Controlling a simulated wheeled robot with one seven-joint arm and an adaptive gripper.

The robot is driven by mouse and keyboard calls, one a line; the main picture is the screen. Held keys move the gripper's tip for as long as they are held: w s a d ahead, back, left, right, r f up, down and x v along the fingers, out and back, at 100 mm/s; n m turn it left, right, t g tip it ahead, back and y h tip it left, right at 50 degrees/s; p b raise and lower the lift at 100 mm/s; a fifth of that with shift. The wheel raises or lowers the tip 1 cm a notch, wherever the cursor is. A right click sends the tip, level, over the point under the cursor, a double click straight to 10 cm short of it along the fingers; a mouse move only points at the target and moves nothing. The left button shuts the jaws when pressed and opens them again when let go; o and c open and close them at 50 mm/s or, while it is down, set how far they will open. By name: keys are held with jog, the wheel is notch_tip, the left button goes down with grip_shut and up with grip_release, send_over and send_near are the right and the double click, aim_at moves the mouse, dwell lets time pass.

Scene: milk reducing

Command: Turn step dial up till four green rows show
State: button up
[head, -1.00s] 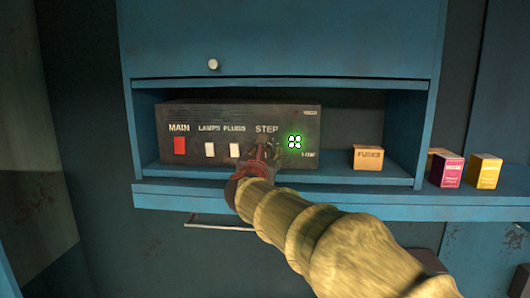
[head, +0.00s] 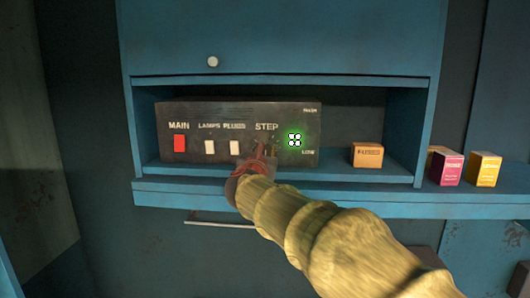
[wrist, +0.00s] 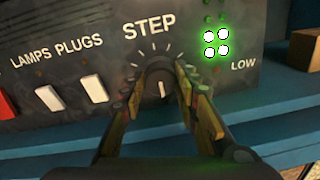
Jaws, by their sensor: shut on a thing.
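The step dial (wrist: 158,75) is a dark round knob under the STEP label, with white tick marks around its top. A white pointer mark on it points roughly downward in the wrist view. My gripper (wrist: 161,84) is shut on the dial, one finger on each side. In the head view my gripper (head: 262,152) hides most of the dial. The indicator lights (wrist: 216,43) to its right, also in the head view (head: 294,140), show two lit green rows of two above LOW. Dim, unlit lights sit above them.
The dark panel (head: 200,115) also carries a red MAIN switch (head: 179,144) and two white switches, LAMPS (head: 210,147) and PLUGS (head: 234,147). A FUSES box (head: 367,155) stands right of the panel in the blue shelf (head: 400,179). Small boxes (head: 447,168) stand farther right.

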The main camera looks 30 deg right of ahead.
jog(key=shift+f+m+b, duration=0.1)
jog(key=shift+m+b, duration=0.3)
jog(key=shift+b, duration=0.3)
jog(key=shift+c, duration=0.5)
jog(key=m+b, duration=0.1)
jog(key=b, duration=0.1)
jog(key=shift+m+b, duration=0.3)
jog(key=shift+m, duration=0.1)
jog(key=m+b, duration=0.3)
jog(key=o, duration=1.2)
jog(key=shift+c, duration=0.2)
jog(key=v, duration=1.2)
jog(key=shift+r, duration=0.2)
